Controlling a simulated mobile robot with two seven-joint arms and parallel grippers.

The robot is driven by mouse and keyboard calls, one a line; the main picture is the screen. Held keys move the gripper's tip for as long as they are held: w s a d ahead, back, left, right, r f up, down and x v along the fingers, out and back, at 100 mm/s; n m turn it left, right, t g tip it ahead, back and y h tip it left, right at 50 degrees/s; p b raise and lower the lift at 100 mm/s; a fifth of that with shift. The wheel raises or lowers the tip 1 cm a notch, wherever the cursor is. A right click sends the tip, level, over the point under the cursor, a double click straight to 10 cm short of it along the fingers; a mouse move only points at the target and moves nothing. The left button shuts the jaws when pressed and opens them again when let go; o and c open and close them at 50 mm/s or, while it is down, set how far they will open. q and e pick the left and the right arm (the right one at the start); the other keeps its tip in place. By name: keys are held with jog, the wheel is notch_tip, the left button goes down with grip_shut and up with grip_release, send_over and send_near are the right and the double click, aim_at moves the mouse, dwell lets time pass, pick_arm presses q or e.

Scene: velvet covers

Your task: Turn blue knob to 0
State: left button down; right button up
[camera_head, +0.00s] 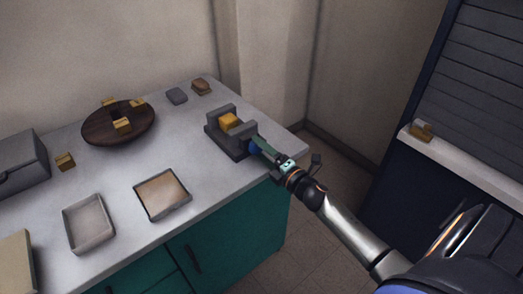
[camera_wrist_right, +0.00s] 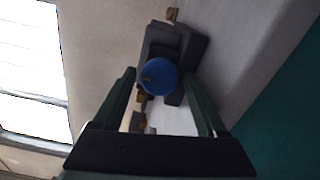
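The blue knob (camera_wrist_right: 159,76) is on the side of a dark grey vise-like device (camera_wrist_right: 192,48) and faces the right wrist camera. A small dark mark shows near its left edge; I cannot read a number. In the head view the device (camera_head: 232,148) sits near the counter's right end with a yellow block (camera_head: 229,121) between its jaws. A sliver of the knob (camera_head: 253,147) shows beside my right gripper (camera_head: 260,146). My right gripper is open, with its green fingers spread to either side of the knob; contact is not clear. My left gripper is not in view.
The counter (camera_head: 120,172) also holds a brown round board (camera_head: 105,132) with yellow blocks, two shallow trays (camera_head: 69,224) (camera_head: 150,214), a grey box (camera_head: 20,165) and small blocks at the back. A dark shuttered cabinet (camera_head: 470,110) stands at the right.

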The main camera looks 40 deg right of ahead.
jog(key=shift+o, duration=0.9)
jog(key=shift+s, duration=0.1)
jog(key=s+d, duration=0.1)
jog(key=s, duration=1.1)
jog(key=shift+s+b, duration=0.15)
jog(key=shift+b, duration=0.15)
jog(key=s+a+f+m+g+p, duration=0.3)
jog(key=s+a+f+m, duration=0.3)
jog(key=a+m, duration=0.3)
jog(key=s+a+f+m+g+p, duration=0.4)
jog(key=s+a+f+m+g, duration=0.2)
jog(key=a+m, duration=0.4)
jog(key=shift+s+y, duration=0.4)
jog(key=shift+s, duration=0.1)
